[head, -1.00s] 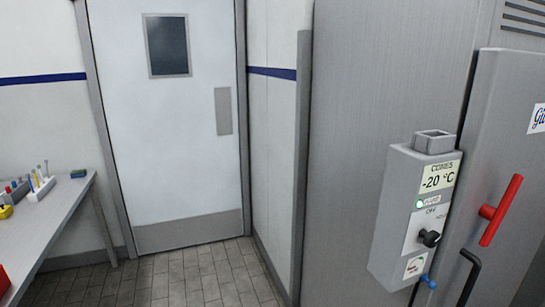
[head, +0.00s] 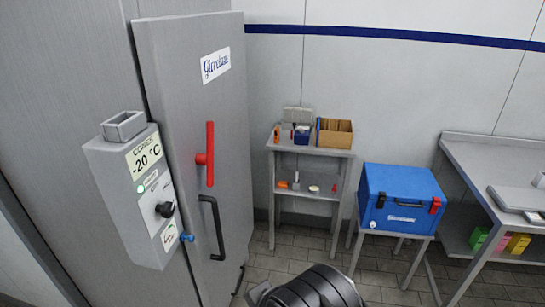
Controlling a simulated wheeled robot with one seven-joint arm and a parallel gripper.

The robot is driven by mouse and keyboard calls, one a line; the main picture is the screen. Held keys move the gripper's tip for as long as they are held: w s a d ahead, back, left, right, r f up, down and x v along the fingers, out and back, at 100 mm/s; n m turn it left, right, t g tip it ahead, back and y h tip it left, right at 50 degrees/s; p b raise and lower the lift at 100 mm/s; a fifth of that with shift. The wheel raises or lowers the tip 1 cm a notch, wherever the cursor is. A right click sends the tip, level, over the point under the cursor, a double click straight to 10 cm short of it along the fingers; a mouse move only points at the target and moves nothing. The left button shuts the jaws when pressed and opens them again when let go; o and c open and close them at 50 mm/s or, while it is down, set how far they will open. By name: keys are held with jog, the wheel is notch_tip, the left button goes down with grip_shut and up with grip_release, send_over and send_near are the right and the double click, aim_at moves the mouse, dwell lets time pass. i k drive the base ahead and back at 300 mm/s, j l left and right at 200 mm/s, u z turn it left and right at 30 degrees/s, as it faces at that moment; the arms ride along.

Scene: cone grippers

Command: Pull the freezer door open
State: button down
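The freezer door (head: 195,95) is a tall grey panel with a "Glacelaze"-like label near its top, left of centre in the head view. It appears shut against the grey freezer body (head: 65,75). A red lever handle (head: 210,155) stands upright on the door. A black pull handle (head: 213,228) sits below it. Part of my arm (head: 308,290) shows at the bottom centre, to the right of the door and apart from it. My gripper's fingers are not in the frame.
A grey control box (head: 125,195) reading -20 °C juts out left of the handles, with a black knob and a blue piece. A small shelf (head: 310,150), a blue cool box (head: 398,195) on a stand and a grey bench (head: 490,170) line the right. Tiled floor lies between.

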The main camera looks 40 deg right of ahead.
aim_at(193, 66)
jog(key=l+z, duration=0.1)
jog(key=z, duration=0.5)
jog(key=i+u, duration=0.1)
jog(key=u, duration=0.35)
jog(key=i+j+u, duration=0.1)
jog(key=u, duration=0.35)
jog(key=i+u, duration=0.15)
jog(key=u, duration=0.3)
